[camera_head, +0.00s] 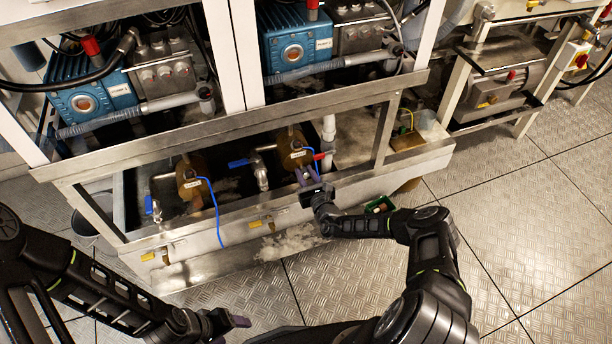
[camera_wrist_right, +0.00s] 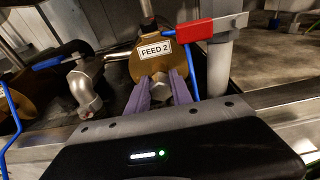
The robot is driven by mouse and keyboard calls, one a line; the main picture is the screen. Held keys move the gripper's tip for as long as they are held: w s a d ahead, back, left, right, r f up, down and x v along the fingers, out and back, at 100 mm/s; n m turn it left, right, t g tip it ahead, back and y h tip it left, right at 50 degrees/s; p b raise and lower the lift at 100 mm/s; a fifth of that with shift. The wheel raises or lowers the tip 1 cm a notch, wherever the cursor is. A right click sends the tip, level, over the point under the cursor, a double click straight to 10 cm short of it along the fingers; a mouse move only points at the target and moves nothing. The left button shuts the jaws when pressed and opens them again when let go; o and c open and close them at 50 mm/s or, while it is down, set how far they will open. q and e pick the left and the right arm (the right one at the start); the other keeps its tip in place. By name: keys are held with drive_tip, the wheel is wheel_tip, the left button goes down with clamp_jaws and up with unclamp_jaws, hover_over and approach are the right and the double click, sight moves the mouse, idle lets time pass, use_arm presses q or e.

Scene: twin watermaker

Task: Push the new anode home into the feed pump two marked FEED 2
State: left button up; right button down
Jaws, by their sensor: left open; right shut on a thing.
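The brass feed pump two (camera_head: 293,142), with a white label, sits in the framed bay at the cabinet's foot. In the right wrist view its round brass body (camera_wrist_right: 146,69) carries the label "FEED 2" (camera_wrist_right: 155,52). My right gripper (camera_head: 308,176) is at the pump's front. Its purple fingers are shut on a silver hex-headed piece, seemingly the new anode (camera_wrist_right: 162,86), which is at the pump's lower face. How deep it sits is hidden. My left gripper (camera_head: 240,321) is open and empty, low in the head view, far from the pump.
A second brass pump (camera_head: 190,182) stands to the left, with blue-handled valves (camera_head: 240,163) nearby. A red valve handle (camera_wrist_right: 195,30) and a blue wire (camera_wrist_right: 190,72) are close to my right fingers. A steel rail (camera_head: 220,219) runs in front. A green-and-brown item (camera_head: 378,205) lies right of my right gripper.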

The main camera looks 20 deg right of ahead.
drive_tip(key=shift+w, duration=0.4)
drive_tip(key=c, duration=1.1)
unclamp_jaws()
drive_tip(key=shift+o, duration=0.2)
drive_tip(key=s+r+p, duration=0.1)
drive_tip(key=s+p, duration=0.1)
drive_tip(key=s, duration=0.5)
drive_tip(key=shift+s+a, duration=0.15)
drive_tip(key=shift+s, duration=0.2)
